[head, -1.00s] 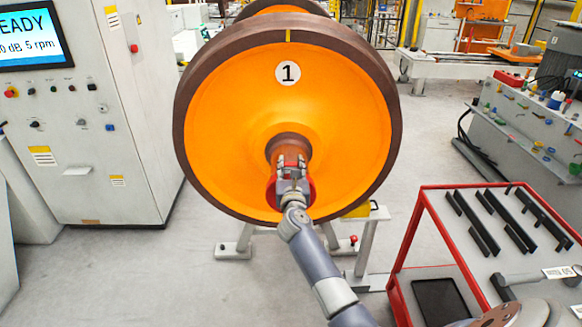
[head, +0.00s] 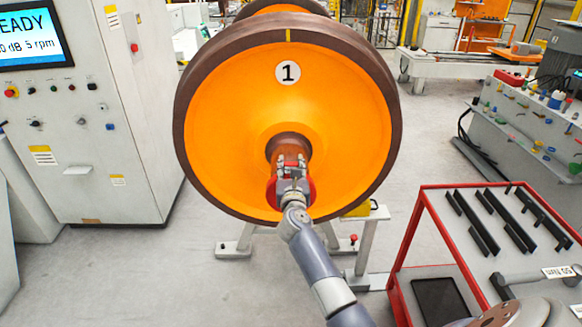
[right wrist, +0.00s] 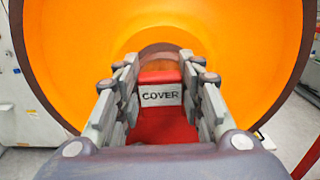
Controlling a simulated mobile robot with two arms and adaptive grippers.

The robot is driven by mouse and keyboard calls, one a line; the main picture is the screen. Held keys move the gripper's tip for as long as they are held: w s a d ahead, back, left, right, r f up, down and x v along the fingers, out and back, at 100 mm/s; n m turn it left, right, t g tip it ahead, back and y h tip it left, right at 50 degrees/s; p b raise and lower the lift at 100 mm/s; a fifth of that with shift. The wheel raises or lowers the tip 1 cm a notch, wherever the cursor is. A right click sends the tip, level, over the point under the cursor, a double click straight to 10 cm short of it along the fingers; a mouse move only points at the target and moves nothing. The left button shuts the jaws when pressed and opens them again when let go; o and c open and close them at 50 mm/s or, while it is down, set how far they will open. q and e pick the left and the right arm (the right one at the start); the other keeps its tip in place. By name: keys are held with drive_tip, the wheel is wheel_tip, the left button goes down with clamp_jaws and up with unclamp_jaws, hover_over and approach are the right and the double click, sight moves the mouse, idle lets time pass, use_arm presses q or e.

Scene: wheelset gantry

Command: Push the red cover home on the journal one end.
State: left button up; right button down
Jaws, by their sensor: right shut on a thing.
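The red cover (right wrist: 162,125) with a white "COVER" label is between the fingers of my right gripper (right wrist: 160,92), which is shut on it. In the head view the right gripper (head: 291,172) is at the wheel's centre, and the red cover (head: 311,190) shows around its fingers. The brown journal (head: 289,147) sticks out of the hub of the orange wheel (head: 230,130) marked "1". The cover sits at the journal's near end; the gripper hides how far on it is. My left gripper is not in view.
A control cabinet (head: 85,130) with a screen stands at the left. A red-framed cart (head: 412,240) with black bars and a torque wrench is at the right. A grey stand (head: 368,245) is below the wheel.

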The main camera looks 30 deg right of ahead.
drive_tip(key=shift+b+x, duration=0.55)
drive_tip(key=shift+x, duration=1.2)
drive_tip(key=c, duration=1)
unclamp_jaws()
drive_tip(key=shift+r, duration=0.1)
drive_tip(key=shift+s, duration=0.1)
drive_tip(key=shift+s+a, duration=0.3)
drive_tip(key=shift+s, duration=0.1)
drive_tip(key=v, duration=1.1)
